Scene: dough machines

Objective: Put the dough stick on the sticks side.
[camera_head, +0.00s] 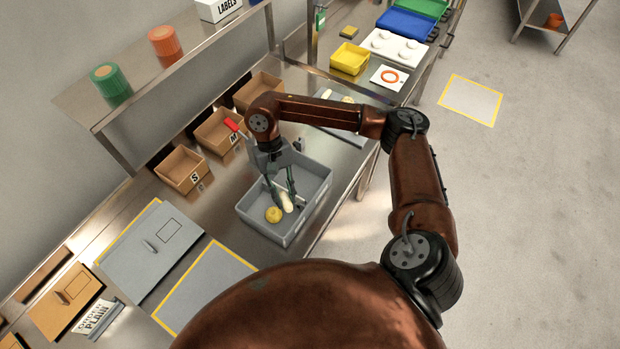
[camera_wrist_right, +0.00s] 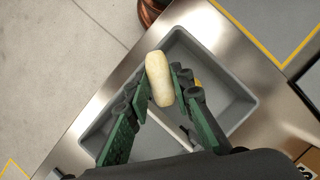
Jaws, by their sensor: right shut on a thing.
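The dough stick (camera_head: 286,203) is a short, pale, rounded roll. My right gripper (camera_head: 283,194) is shut on it, with the stick between the green fingertips, over the grey bin (camera_head: 262,231). In the right wrist view the stick (camera_wrist_right: 159,78) juts beyond the fingertips (camera_wrist_right: 160,92), above the bin (camera_wrist_right: 243,82). A thin light divider (camera_wrist_right: 178,132) runs across part of the bin, partly hidden by the fingers. A yellow dough ball (camera_head: 273,214) lies in the bin beside the stick. I cannot tell which compartment is the sticks side. My left gripper is not in view.
Cardboard boxes (camera_head: 181,168) stand along the back of the steel counter.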

